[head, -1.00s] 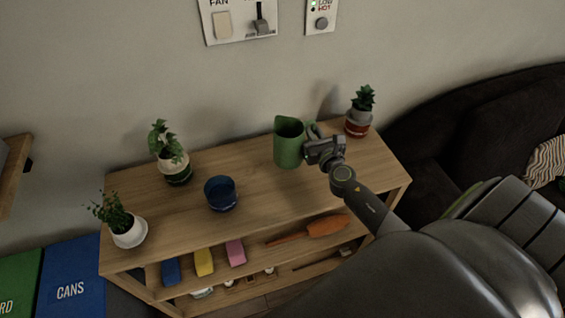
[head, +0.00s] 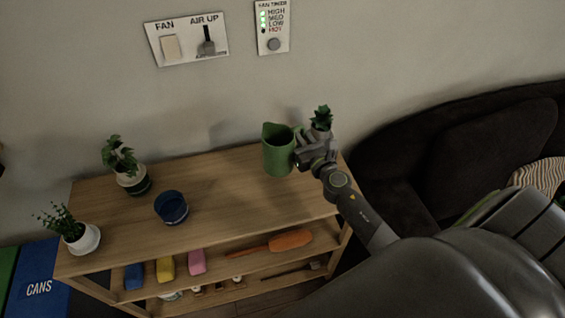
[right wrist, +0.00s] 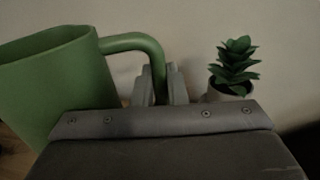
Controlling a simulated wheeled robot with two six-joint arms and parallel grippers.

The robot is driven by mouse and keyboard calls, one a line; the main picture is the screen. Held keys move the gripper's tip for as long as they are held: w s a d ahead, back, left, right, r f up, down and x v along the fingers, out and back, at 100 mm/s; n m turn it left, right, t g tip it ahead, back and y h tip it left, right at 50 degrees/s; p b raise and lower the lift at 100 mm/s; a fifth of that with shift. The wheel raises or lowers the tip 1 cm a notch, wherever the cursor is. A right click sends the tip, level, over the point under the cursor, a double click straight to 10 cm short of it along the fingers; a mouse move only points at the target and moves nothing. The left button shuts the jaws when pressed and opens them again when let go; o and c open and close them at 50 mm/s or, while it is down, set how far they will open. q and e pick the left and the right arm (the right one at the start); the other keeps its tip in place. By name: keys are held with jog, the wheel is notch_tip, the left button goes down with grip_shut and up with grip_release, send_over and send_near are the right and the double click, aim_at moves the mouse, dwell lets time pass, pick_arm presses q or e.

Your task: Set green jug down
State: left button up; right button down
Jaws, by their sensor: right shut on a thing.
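The green jug (head: 278,152) is upright at the back right of the wooden shelf unit's top (head: 215,200). Whether its base touches the wood I cannot tell for sure. My right gripper (head: 300,150) is at the jug's right side, shut on its handle. In the right wrist view the jug (right wrist: 60,85) fills the left, and its handle passes between my fingers (right wrist: 158,85). My left gripper is in neither view.
A small succulent (head: 322,118) stands just right of the jug, behind my gripper. A blue bowl (head: 171,207) and two potted plants (head: 128,180) (head: 80,235) stand to the left. The top between bowl and jug is clear. A dark sofa (head: 450,150) is at right.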

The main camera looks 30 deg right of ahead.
notch_tip(320, 180, down, 10)
jog(key=b, duration=0.8)
jog(key=shift+r+b, duration=0.2)
jog(key=shift+b, duration=0.2)
jog(key=shift+f, duration=0.2)
jog(key=c, duration=1.5)
grip_release()
jog(key=shift+o, duration=0.2)
jog(key=shift+r, duration=0.1)
